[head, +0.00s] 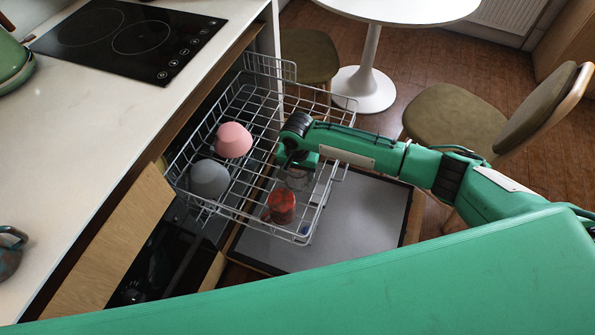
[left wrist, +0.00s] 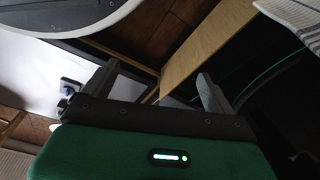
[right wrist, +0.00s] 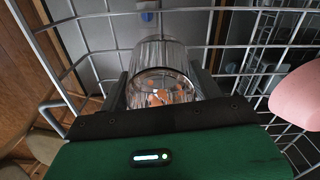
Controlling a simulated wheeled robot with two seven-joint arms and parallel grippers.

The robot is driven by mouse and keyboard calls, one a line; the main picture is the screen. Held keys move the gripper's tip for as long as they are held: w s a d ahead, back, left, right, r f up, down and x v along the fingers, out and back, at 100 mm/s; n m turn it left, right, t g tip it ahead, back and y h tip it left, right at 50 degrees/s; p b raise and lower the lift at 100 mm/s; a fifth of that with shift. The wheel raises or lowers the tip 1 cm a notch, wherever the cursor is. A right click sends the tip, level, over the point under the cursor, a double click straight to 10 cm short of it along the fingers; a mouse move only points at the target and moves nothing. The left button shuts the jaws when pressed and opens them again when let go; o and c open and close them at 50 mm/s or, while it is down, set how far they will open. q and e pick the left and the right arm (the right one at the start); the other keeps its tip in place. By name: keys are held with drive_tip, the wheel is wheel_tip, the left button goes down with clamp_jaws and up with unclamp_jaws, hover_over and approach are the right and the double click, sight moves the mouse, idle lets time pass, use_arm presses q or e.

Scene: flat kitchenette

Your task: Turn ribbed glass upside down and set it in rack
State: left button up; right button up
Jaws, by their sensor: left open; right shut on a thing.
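The clear ribbed glass (right wrist: 160,55) is between the fingers of my right gripper (right wrist: 159,84), which is shut on it. In the head view the glass (head: 298,178) shows faintly below my right gripper (head: 297,158), over the front right part of the wire rack (head: 248,206). Rack wires show around and behind the glass in the right wrist view. I cannot tell which end of the glass is up, or whether it touches the rack. My left gripper (left wrist: 160,88) is open and empty in the left wrist view and out of the head view.
A pink bowl (head: 234,139) and a grey bowl (head: 209,178) sit upside down in the rack. A red-orange patterned cup (head: 281,206) stands close to the glass. The open dishwasher door (head: 365,218) lies below; the counter (head: 100,120) is at left, chairs at right.

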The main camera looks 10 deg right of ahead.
drive_tip(key=o, duration=1.3)
drive_tip(key=shift+r, duration=0.1)
drive_tip(key=shift+r, duration=0.3)
use_arm(q)
drive_tip(key=f, duration=0.1)
drive_tip(key=s+f+p, duration=0.1)
drive_tip(key=s+f, duration=0.1)
drive_tip(key=shift+a+f, duration=0.4)
use_arm(e)
wheel_tip(320, 180, up, 13)
use_arm(q)
drive_tip(key=shift+r, duration=0.1)
